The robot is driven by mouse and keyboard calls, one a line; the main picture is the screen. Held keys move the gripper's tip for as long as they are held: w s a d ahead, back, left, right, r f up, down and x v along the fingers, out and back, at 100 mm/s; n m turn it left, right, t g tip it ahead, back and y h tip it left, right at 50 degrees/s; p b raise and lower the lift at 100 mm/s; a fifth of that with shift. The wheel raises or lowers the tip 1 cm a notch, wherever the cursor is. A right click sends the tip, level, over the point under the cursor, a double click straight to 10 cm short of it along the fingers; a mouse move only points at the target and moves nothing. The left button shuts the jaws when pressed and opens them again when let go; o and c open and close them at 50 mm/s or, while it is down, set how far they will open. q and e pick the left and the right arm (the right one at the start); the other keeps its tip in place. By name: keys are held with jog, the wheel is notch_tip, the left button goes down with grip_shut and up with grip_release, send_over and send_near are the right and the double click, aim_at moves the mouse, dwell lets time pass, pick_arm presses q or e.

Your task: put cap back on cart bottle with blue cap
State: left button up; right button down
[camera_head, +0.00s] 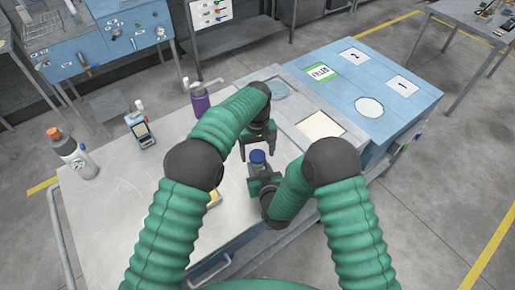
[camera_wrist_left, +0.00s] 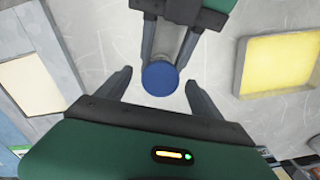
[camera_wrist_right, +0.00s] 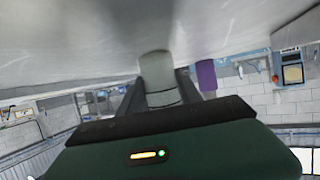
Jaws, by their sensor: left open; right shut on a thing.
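The bottle with the blue cap (camera_head: 258,157) stands on the cart top (camera_head: 120,205). In the left wrist view the blue cap (camera_wrist_left: 160,78) covers the bottle's top; I cannot tell whether it is screwed tight. My right gripper (camera_head: 262,181) is shut on the pale bottle body (camera_wrist_right: 158,72), which shows between its fingers in the right wrist view. My left gripper (camera_head: 258,150) is open just above the cap. In the left wrist view its fingers (camera_wrist_left: 160,84) are spread on both sides of the cap, apart from it.
A purple bottle (camera_head: 200,103), a handheld meter (camera_head: 143,133) and a grey bottle with orange cap (camera_head: 70,152) stand on the cart's left and back. A yellow tray (camera_wrist_left: 280,63) lies near the bottle. A blue cabinet (camera_head: 385,75) stands at right.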

jog(key=shift+s+f, duration=0.1)
jog(key=shift+f, duration=0.05)
pick_arm(q)
jog(key=c, duration=1.5)
jog(key=m, duration=0.5)
jog(key=o, duration=1.6)
jog(key=shift+o, duration=0.2)
notch_tip(320, 180, up, 12)
jog(key=shift+w, duration=0.15)
